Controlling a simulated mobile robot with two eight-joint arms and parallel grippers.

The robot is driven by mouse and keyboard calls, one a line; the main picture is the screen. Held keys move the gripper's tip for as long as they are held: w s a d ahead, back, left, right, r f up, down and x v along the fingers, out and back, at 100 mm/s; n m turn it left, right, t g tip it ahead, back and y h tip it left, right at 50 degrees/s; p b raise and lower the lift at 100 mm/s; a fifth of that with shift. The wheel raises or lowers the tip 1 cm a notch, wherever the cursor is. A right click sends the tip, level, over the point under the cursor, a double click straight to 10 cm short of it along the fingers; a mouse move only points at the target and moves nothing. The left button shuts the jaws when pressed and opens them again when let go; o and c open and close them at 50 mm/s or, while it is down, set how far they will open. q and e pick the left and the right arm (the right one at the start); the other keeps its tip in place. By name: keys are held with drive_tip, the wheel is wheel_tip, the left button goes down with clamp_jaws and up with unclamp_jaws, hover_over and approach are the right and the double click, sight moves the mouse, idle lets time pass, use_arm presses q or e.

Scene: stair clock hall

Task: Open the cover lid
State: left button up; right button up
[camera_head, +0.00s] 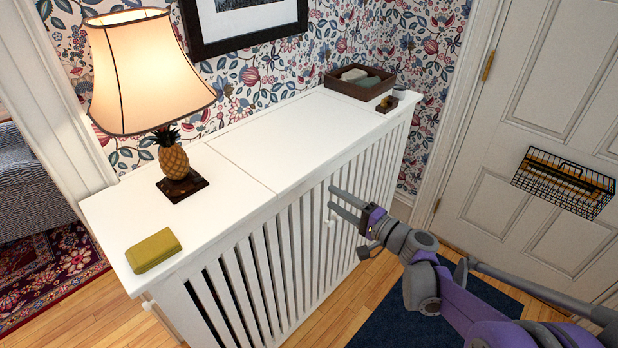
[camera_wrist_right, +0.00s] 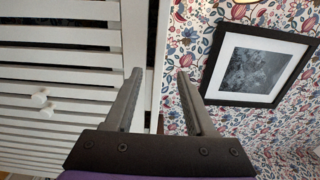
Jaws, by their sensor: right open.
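The cover lid (camera_head: 290,138) is the white middle panel in the top of the slatted radiator cover (camera_head: 262,265). It lies flat and closed, with a thin seam to the left part of the top. My right gripper (camera_head: 332,198) is open and empty, in front of the slatted face near the lid's front edge. In the right wrist view the fingers (camera_wrist_right: 159,75) are apart, and the white front edge of the top shows between and beyond them. I cannot tell whether they touch it. Small white knobs (camera_wrist_right: 42,105) on the slatted front show there at left. My left gripper is out of view.
A lit lamp with a pineapple base (camera_head: 174,163) and an olive-green block (camera_head: 153,250) stand on the left part of the top. A brown tray (camera_head: 340,88) and a small item (camera_head: 387,104) stand at the right end. A white door (camera_head: 545,130) is at right.

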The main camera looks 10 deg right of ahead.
sight(303, 180)
drive_tip(key=x, duration=1)
drive_tip(key=shift+a, duration=0.2)
drive_tip(key=shift+s, duration=0.1)
clamp_jaws()
idle(0.9)
